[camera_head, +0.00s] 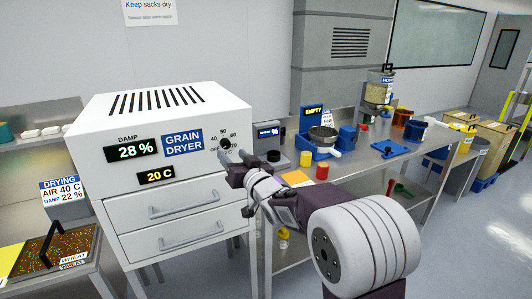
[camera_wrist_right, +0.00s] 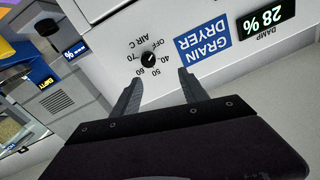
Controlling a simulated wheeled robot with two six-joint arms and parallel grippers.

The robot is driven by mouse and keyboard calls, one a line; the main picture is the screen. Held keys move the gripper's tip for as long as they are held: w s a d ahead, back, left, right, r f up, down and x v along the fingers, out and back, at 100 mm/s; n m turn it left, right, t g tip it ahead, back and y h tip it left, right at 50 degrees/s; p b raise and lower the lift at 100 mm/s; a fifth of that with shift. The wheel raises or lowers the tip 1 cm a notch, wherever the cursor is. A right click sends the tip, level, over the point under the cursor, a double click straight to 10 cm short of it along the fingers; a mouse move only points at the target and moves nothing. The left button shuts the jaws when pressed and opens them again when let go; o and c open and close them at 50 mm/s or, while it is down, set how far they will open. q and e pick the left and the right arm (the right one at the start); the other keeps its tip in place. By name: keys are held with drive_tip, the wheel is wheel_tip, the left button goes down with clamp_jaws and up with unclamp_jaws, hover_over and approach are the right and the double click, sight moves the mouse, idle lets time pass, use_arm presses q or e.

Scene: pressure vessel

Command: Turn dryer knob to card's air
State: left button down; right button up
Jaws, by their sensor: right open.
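The grain dryer (camera_head: 160,150) is a white cabinet with a small black knob (camera_head: 225,144) at its front's upper right. The knob also shows in the right wrist view (camera_wrist_right: 148,60), ringed by OFF, 40, 50, 60 and 70; its pale mark seems to point towards OFF. The card (camera_head: 62,190) at left reads DRYING, AIR 40 C, DAMP 22 %. My right gripper (camera_head: 234,162) is open and empty just in front of the knob, apart from it. In the wrist view its fingertips (camera_wrist_right: 158,78) lie to either side below the knob. My left gripper is out of view.
The dryer's displays read 28 % (camera_head: 134,152) and 20 C (camera_head: 156,177). Two drawers with handles (camera_head: 184,204) lie below. A wheat tray (camera_head: 92,262) stands at lower left. A bench (camera_head: 400,165) to the right holds a blue device (camera_head: 318,140) and several containers.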

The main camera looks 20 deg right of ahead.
sight(227, 145)
drive_tip(key=shift+h, duration=0.4)
drive_tip(key=w, duration=0.3)
drive_tip(key=w+f+p, duration=0.1)
drive_tip(key=w, duration=0.2)
drive_tip(key=w+d+p, duration=0.1)
drive_tip(key=w, duration=0.2)
drive_tip(key=shift+w+f, duration=0.15)
drive_tip(key=shift+w, duration=0.05)
clamp_jaws()
